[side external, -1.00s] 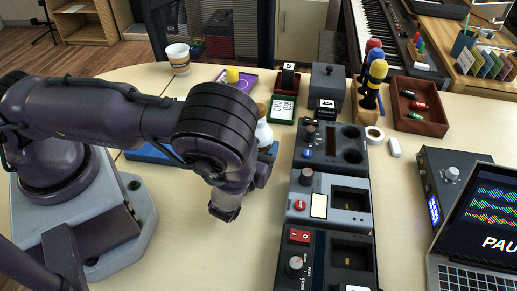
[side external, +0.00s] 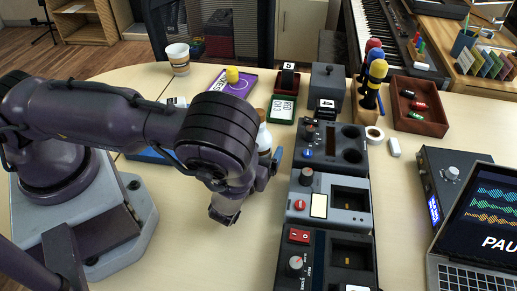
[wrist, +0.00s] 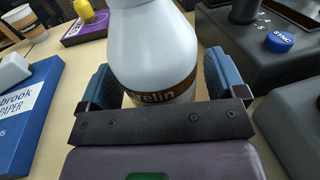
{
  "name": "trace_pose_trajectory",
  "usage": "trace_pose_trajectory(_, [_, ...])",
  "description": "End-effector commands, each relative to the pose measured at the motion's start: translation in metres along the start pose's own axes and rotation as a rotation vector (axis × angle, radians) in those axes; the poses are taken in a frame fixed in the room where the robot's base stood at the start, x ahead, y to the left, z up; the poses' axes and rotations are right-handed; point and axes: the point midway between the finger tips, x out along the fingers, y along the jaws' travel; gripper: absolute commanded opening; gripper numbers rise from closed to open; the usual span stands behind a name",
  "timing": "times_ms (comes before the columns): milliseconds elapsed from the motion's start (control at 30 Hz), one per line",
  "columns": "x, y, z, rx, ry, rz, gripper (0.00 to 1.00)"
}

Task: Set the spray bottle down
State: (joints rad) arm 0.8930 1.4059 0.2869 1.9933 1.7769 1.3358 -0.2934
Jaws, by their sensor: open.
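The spray bottle (side external: 264,138) is white with a brown band. In the side view it looks upright, mostly hidden behind my arm, so its base and its contact with the table cannot be seen there. In the wrist view the bottle (wrist: 160,45) stands between the two blue finger pads of my gripper (wrist: 162,80), and part of its label reads "elin". The pads are spread to either side of it. In the side view my gripper (side external: 262,166) is low over the table, one blue finger showing right of the bottle.
A row of dark control boxes (side external: 330,205) stands close to the right of my gripper. A blue box (wrist: 28,105) lies to the left in the wrist view. A green-edged box (side external: 283,108) and a purple box (side external: 237,86) lie behind. The front table (side external: 190,250) is clear.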

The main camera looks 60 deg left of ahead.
Motion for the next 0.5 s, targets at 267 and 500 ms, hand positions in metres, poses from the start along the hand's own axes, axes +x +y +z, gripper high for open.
trace_pose_trajectory(267, [-0.055,-0.001,-0.001,0.001,0.004,-0.007,0.90])
trace_pose_trajectory(500, [-0.100,0.000,-0.001,0.001,0.003,-0.005,0.90])
